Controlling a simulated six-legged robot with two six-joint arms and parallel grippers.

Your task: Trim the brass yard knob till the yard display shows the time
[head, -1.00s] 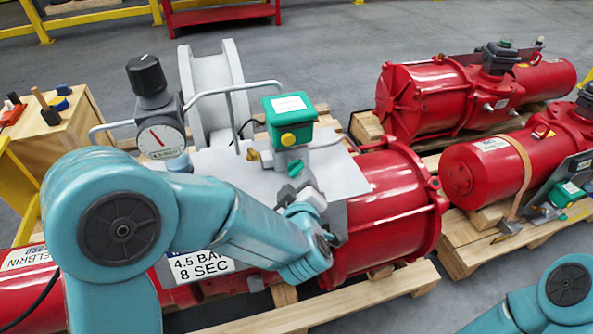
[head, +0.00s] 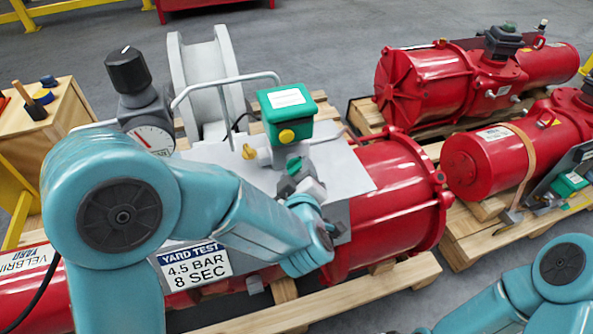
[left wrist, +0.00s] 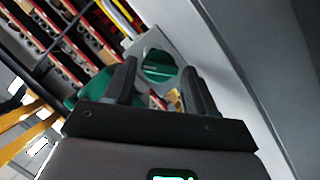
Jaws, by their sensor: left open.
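A brass-coloured fitting (head: 249,152) sits on the grey plate of the near red actuator (head: 385,205), left of a small green part (head: 294,164). A round yellow knob (head: 287,136) is on the front of a green box (head: 287,105); I cannot tell which is the yard knob. My left gripper (head: 291,182) is at the plate, just below the green part. In the left wrist view its dark fingers (left wrist: 160,75) are apart, with a green disc (left wrist: 160,66) beyond and a yellow piece (left wrist: 174,101) by the right finger. No display showing a time is readable.
A dial gauge (head: 152,137) with a black knob (head: 128,69) and bent grey pipes stand left of the gripper. A sign (head: 195,265) reads "YARD TEST 4.5 BAR 8 SEC". More red actuators (head: 440,85) lie on pallets at right. My right arm shows at lower right.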

